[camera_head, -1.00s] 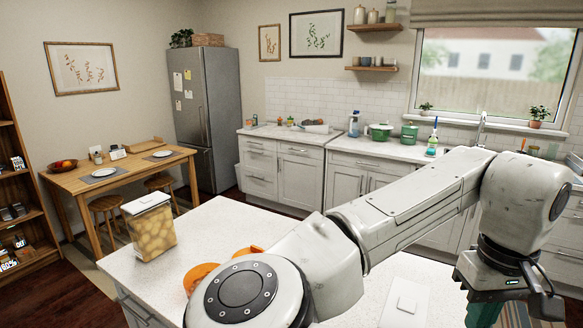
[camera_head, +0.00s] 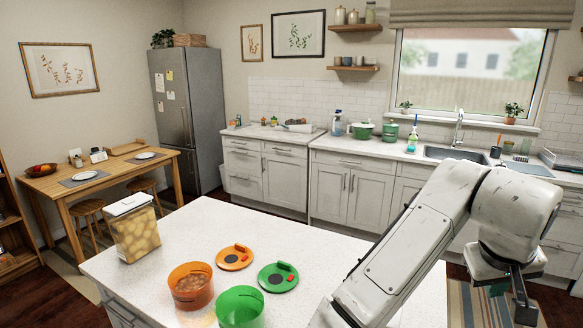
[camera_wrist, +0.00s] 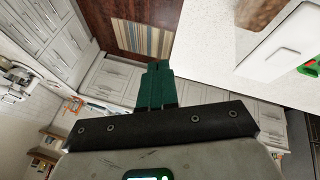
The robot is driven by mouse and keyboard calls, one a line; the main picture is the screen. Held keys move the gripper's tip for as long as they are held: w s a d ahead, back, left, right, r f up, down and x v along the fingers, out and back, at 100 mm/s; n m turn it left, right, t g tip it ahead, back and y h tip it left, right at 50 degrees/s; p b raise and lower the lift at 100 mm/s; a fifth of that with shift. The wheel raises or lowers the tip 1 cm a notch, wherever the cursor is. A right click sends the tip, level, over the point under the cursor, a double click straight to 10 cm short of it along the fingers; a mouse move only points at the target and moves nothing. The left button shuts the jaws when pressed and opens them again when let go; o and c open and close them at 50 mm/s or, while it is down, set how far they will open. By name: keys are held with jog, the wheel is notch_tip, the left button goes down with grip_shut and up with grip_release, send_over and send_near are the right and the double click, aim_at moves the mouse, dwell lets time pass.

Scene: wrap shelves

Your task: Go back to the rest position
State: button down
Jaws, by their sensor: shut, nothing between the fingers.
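My gripper is at the right of the head view, where a dark part of it (camera_head: 525,308) hangs below my white wrist, over the floor beyond the island. Its fingertips are hard to make out there. In the wrist view my gripper's green fingers (camera_wrist: 158,68) are together with nothing between them. They point toward the striped rug and are apart from everything around. My arm reaches over the right part of the island and hides some of its top.
On the white island (camera_head: 190,235) stand a clear container of potatoes (camera_head: 134,230), an orange canister (camera_head: 190,290) and a green canister (camera_head: 241,308). An orange lid (camera_head: 228,262) and a green lid (camera_head: 268,282) lie beside them. A striped rug (camera_head: 468,310) lies on the floor.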

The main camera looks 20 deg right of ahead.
jog(key=w+a+f+n+t+h, duration=0.1)
jog(key=w+a+f+n+t, duration=0.2)
jog(key=f, duration=0.3)
jog(key=w+a+f+n+t, duration=0.2)
jog(key=a+f, duration=0.1)
jog(key=f, duration=0.2)
jog(key=s+a+f+n+g+y, duration=0.1)
jog(key=s+a+f+y, duration=0.25)
jog(key=a+f, duration=0.35)
jog(key=s+a+f+n+y, duration=0.1)
jog(key=s+a+f+y, duration=0.1)
jog(key=s+a+f, duration=0.4)
jog(key=s+a+f+m+g+b, duration=0.1)
jog(key=s+f+g+b, duration=0.3)
jog(key=s+f, duration=0.5)
notch_tip(320, 180, down, 4)
jog(key=shift+s+a+r+y, duration=0.15)
jog(key=shift+s+a+y, duration=0.1)
jog(key=shift+s+y, duration=0.1)
